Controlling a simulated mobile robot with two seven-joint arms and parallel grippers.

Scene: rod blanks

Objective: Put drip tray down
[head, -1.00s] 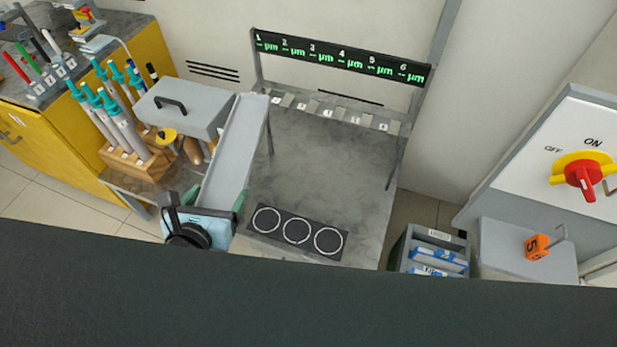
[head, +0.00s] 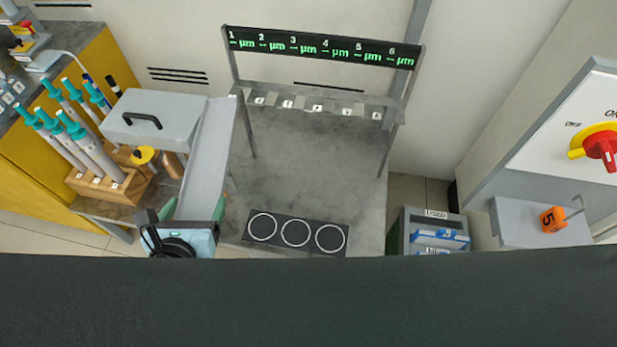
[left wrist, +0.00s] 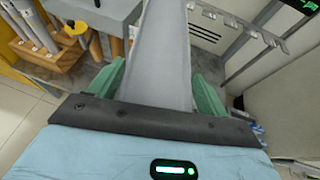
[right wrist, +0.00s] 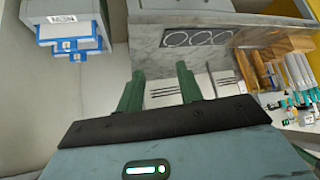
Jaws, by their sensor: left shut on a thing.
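The drip tray is a long grey trough (head: 207,150), held at its near end by my left gripper (head: 194,212). It points away from me along the left edge of the grey bench (head: 300,180), between the bench and a grey lidded box (head: 165,112). In the left wrist view the tray (left wrist: 162,50) lies between the green fingers (left wrist: 160,88). I cannot tell whether its far end rests on anything. My right gripper (right wrist: 158,88) is open and empty in the right wrist view, and does not show in the head view.
A black plate with three rings (head: 296,233) lies on the bench's near edge. A numbered display rack (head: 320,50) stands at its back. A wooden stand (head: 105,185) with teal-topped tools is left. A grey bin (head: 405,230) stands right. The bench's middle is clear.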

